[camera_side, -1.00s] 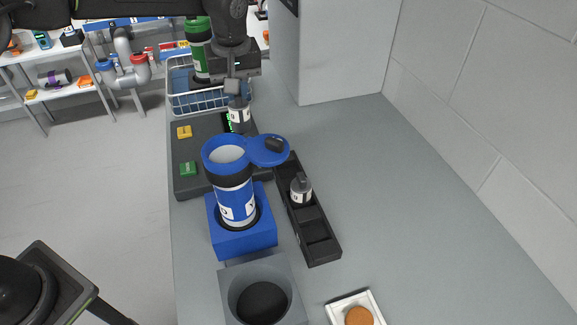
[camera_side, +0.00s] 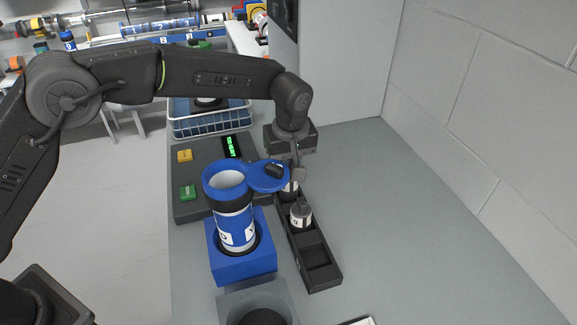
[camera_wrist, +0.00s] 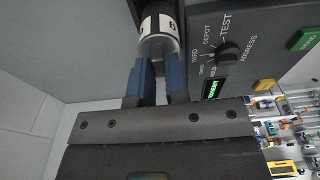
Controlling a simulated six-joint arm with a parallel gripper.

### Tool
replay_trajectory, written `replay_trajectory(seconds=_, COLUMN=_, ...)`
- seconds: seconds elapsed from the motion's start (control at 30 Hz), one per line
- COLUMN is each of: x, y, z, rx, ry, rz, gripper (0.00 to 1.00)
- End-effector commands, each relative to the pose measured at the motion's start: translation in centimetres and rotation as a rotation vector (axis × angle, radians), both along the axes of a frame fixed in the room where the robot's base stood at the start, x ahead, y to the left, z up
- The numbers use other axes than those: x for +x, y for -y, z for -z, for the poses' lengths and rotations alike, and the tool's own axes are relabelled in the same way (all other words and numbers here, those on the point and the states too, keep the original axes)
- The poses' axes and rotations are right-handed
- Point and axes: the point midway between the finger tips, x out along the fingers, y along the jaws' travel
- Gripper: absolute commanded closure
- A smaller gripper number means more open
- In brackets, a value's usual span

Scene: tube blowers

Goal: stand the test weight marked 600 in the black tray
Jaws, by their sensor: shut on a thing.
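My gripper (camera_side: 297,176) is shut on a test weight (camera_side: 289,190), white-banded with dark ends, partly hidden behind the blue lid. In the wrist view the weight (camera_wrist: 158,42) sits between the blue fingertips (camera_wrist: 160,75); its number is only partly visible and I cannot read it fully. The gripper is over the far end of the black tray (camera_side: 318,259). I cannot tell whether the weight touches the tray floor. Another weight (camera_side: 300,216) stands upright in the tray, nearer the camera. The nearest compartment looks empty.
A blue-and-white tube (camera_side: 237,226) with an open blue lid (camera_side: 268,176) stands in a blue base (camera_side: 243,264) left of the tray. A dark control panel (camera_side: 205,170) with buttons lies behind it. A wire basket (camera_side: 210,124) is farther back. The counter right of the tray is clear.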

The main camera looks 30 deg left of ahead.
Motion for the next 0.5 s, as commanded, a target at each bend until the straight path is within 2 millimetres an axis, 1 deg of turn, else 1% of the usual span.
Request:
replay_trajectory(seconds=0.03, x=0.0, y=0.0, z=0.7, rx=0.000, ry=0.000, rz=0.000, gripper=1.00)
replay_trajectory(seconds=0.1, x=0.0, y=0.0, z=1.3, rx=-0.001, ry=0.002, rz=-0.001, gripper=1.00)
replay_trajectory(seconds=0.5, x=0.1, y=0.0, z=1.7, rx=-0.001, ry=0.004, rz=-0.001, gripper=1.00)
